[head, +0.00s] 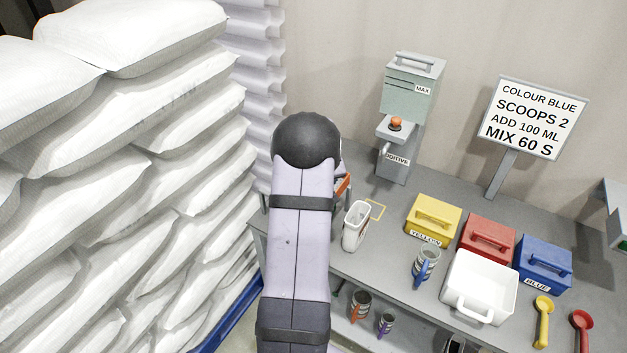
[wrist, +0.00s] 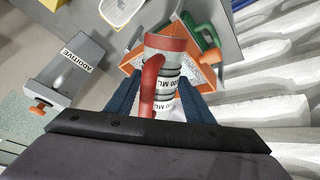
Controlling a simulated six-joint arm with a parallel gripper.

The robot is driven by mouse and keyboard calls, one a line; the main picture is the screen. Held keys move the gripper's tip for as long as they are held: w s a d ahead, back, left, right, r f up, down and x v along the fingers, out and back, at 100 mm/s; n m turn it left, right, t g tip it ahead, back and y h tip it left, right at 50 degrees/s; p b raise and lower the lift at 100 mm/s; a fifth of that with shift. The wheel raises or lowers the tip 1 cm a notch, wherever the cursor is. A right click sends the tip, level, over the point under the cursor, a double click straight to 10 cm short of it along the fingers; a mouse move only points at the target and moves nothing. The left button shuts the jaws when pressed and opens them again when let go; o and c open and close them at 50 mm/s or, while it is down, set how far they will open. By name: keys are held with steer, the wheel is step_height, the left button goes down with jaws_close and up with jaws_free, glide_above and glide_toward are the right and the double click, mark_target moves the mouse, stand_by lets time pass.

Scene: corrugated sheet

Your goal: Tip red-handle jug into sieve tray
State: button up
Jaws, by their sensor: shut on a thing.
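A grey jug (wrist: 171,59) with a red handle (wrist: 150,84) and 100 ML marks is between the blue fingers of my gripper (wrist: 158,92), which is shut on it.
The additive dispenser (head: 399,140) is at the back. Yellow (head: 433,220), red (head: 487,241) and blue (head: 543,265) boxes, a white tub (head: 479,287) and scoops fill the right. Stacked white sacks (head: 110,190) rise at left.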

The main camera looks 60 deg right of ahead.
steer(key=shift+s+r+t+h+b, duration=0.1)
steer(key=shift+t+h+b, duration=0.2)
steer(key=shift+b, duration=2.65)
steer(key=t+h+b, duration=0.1)
steer(key=b, duration=1.3)
steer(key=shift+s+a, duration=0.1)
steer(key=shift+s, duration=0.05)
steer(key=t+h+b, duration=0.1)
steer(key=b, duration=0.5)
steer(key=shift+s+a, duration=0.1)
steer(key=t+h+b, duration=0.1)
steer(key=b, duration=0.8)
steer(key=shift+s+a+m+b, duration=0.3)
steer(key=shift+s+a+b, duration=0.05)
steer(key=shift+s, duration=0.05)
steer(key=b, duration=0.2)
steer(key=shift+s+a+h+b, duration=0.15)
steer(key=shift+h+b, duration=0.15)
steer(key=shift+b, duration=0.1)
steer(key=b, duration=0.4)
steer(key=f+t+h+b, duration=0.1)
steer(key=b, duration=0.4)
steer(key=shift+s+a+f, duration=0.25)
steer(key=shift+s+a, duration=0.05)
steer(key=shift+s, duration=0.05)
